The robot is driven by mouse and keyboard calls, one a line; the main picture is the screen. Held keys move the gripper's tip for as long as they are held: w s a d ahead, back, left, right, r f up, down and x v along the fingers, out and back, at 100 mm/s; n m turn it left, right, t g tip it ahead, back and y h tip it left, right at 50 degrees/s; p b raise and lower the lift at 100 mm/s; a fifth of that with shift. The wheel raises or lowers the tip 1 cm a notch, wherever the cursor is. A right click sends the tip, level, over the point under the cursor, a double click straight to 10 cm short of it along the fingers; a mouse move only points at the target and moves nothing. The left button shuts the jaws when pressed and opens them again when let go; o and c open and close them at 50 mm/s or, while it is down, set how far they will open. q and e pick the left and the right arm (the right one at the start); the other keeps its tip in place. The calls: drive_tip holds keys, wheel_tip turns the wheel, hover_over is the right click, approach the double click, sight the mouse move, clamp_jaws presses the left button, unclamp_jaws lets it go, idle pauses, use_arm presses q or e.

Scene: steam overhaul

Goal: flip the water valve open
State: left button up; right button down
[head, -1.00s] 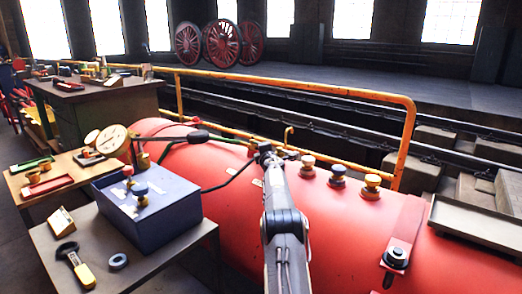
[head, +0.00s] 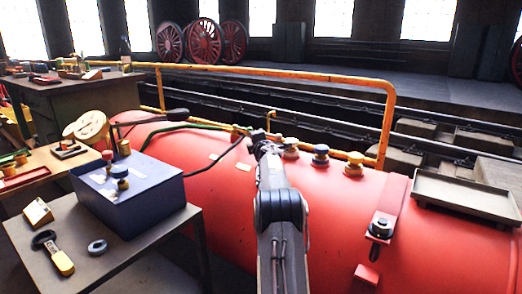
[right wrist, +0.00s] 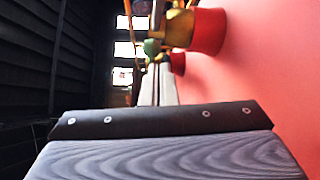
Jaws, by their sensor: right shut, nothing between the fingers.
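The red boiler (head: 335,215) runs across the head view. Along its top stand fittings with a white top (head: 290,147), a blue top (head: 321,155) and a yellow top (head: 354,163). I cannot tell which part is the water valve. My right arm rises from the bottom middle, its far end over the boiler, left of the white-topped fitting; its fingertips cannot be made out there. My left gripper is not in view.
A yellow handrail (head: 270,72) runs behind the boiler. A blue box (head: 130,205) stands on a table at the left, beside a yellow-handled tool (head: 55,255) and a dark ring (head: 97,247). A grey tray (head: 465,195) lies on the boiler's right part.

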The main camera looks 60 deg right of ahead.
drive_tip(key=shift+s+d, duration=0.1)
drive_tip(key=shift+s, duration=1.25)
drive_tip(key=s+a+r+m+g, duration=0.1)
drive_tip(key=s+a+r+m, duration=0.1)
drive_tip(key=a+m, duration=0.25)
drive_tip(key=s+a+r+m+g, duration=0.1)
drive_tip(key=s+a+r+m, duration=0.15)
drive_tip(key=a, duration=0.35)
drive_tip(key=s+a+f+m+g+y, duration=0.1)
drive_tip(key=s+a+f+m+y, duration=0.15)
drive_tip(key=a, duration=0.65)
drive_tip(key=s+a+f+m+y, duration=0.1)
drive_tip(key=s+a+m+y, duration=0.15)
drive_tip(key=a, duration=0.65)
drive_tip(key=s+a+f+g+y, duration=0.1)
drive_tip(key=s+a+f+y, duration=0.2)
drive_tip(key=s+a+f, duration=0.55)
drive_tip(key=s+a+f+m+g+y+p, duration=0.15)
drive_tip(key=s+a+y, duration=0.35)
drive_tip(key=a, duration=0.8)
drive_tip(key=s+a+f+g+y, duration=0.2)
drive_tip(key=s+a+f, duration=0.2)
drive_tip(key=s+a, duration=0.55)
wheel_tip(320, 180, up, 38)
drive_tip(key=w+a+p, duration=0.1)
drive_tip(key=w+p, duration=0.1)
drive_tip(key=p, duration=3.5)
drive_tip(key=shift+w+p, duration=0.2)
drive_tip(key=shift+p, duration=0.1)
